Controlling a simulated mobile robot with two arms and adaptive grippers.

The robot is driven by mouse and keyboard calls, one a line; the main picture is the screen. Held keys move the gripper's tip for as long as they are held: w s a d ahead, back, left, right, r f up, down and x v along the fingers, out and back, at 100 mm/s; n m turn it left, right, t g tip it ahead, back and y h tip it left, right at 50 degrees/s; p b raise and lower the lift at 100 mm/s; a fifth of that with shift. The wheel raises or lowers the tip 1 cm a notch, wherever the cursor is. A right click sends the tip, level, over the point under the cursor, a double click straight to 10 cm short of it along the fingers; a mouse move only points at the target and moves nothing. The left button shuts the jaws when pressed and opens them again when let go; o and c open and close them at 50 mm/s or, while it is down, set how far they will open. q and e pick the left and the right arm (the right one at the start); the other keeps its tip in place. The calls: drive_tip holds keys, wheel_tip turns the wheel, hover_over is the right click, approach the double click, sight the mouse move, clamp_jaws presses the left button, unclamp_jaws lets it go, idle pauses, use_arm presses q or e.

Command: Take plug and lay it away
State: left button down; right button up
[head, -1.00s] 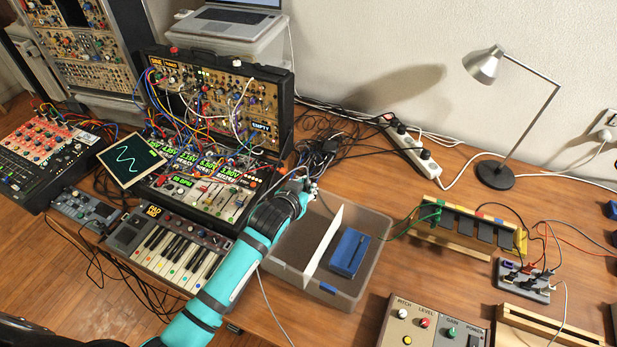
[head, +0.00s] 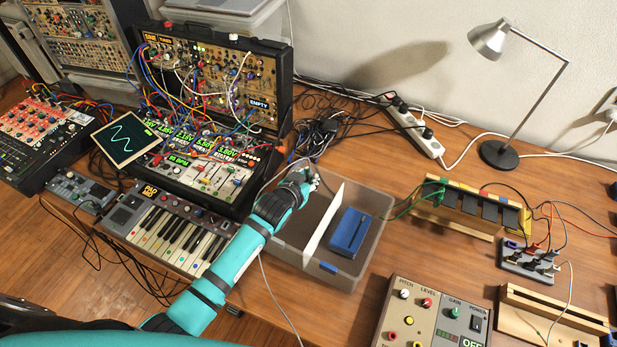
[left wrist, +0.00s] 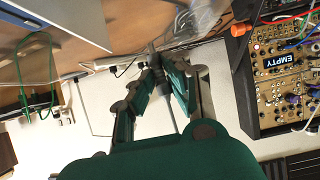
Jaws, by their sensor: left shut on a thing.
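My left gripper (head: 310,180) is above the left compartment of a grey bin (head: 345,281), close to its back left corner. In the left wrist view its green fingers (left wrist: 160,68) are closed together on a small dark grey thing, likely the plug (left wrist: 153,50), mostly hidden between the tips. A thin grey cable loops from near the gripper. A white divider (head: 323,215) splits the bin. A blue box (head: 349,232) lies in the right compartment; the left one looks empty where visible. My right gripper is not in view.
The synth case (head: 270,95) with patch cables and a keyboard (head: 165,232) stand left of the bin. Black cables (head: 318,135) and a power strip (head: 415,132) lie behind. A lamp (head: 497,153), a green-cabled rack (head: 462,205) and a control box (head: 432,310) are to the right.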

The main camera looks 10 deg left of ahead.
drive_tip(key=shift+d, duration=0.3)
use_arm(q)
drive_tip(key=c, duration=1.3)
unclamp_jaws()
drive_tip(key=shift+o, duration=0.2)
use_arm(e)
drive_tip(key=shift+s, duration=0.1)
use_arm(q)
drive_tip(key=shift+s+r, duration=0.1)
drive_tip(key=shift+s, duration=0.15)
drive_tip(key=v, duration=1.1)
drive_tip(key=shift+s+r, duration=0.15)
drive_tip(key=shift+s, duration=0.05)
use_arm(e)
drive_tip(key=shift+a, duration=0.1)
use_arm(q)
drive_tip(key=shift+a, duration=0.15)
